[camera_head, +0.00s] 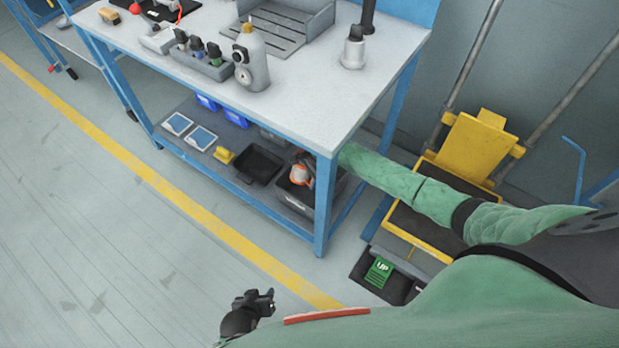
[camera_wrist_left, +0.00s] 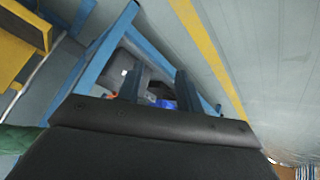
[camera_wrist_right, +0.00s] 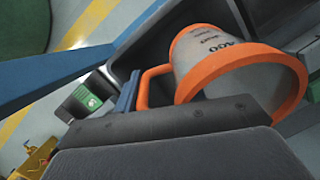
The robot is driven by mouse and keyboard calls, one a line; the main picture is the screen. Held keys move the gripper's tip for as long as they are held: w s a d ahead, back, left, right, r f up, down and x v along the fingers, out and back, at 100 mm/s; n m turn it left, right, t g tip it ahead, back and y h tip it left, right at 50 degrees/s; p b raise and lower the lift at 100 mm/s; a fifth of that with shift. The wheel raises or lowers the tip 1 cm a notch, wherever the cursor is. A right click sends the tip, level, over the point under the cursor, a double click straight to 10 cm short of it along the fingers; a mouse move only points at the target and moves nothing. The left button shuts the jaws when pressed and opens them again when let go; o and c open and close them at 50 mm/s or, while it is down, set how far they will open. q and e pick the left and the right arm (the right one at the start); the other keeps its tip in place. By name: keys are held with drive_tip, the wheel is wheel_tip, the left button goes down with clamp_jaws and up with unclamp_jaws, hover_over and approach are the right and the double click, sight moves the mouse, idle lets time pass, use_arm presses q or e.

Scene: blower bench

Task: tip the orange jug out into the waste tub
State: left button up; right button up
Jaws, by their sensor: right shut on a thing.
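The orange jug (camera_head: 299,174) is pale with an orange rim and handle. In the head view it is tilted over a dark tub (camera_head: 292,201), which bears a label too small to read, on the bench's lower shelf. My right arm reaches in behind the bench leg, and its gripper is hidden there. In the right wrist view my right gripper (camera_wrist_right: 134,92) is shut on the handle of the jug (camera_wrist_right: 232,78), which leans over on its side. I cannot see whether anything pours out. My left gripper (camera_head: 262,303) is empty, its fingers (camera_wrist_left: 158,90) apart, over the floor in front of the bench.
The blue bench leg (camera_head: 324,205) stands close to the tub and my right arm. A black tray (camera_head: 258,165) and a yellow item (camera_head: 223,155) lie left of the tub. A yellow lift cart (camera_head: 470,150) stands at the right. The floor in front is clear.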

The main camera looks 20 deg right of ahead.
use_arm(q)
wheel_tip(320, 180, up, 20)
drive_tip(key=a+g+p, duration=0.1)
drive_tip(key=p, duration=0.3)
drive_tip(key=shift+s+m+g, duration=0.25)
drive_tip(key=shift+m+g, duration=0.05)
drive_tip(key=shift+g, duration=0.1)
use_arm(e)
drive_tip(key=h, duration=0.1)
drive_tip(key=d+h, duration=0.1)
drive_tip(key=shift+w+f+h, duration=0.15)
drive_tip(key=shift+f+h, duration=0.05)
drive_tip(key=shift+h, duration=0.2)
idle(0.4)
use_arm(q)
drive_tip(key=shift+f, duration=0.15)
idle(0.4)
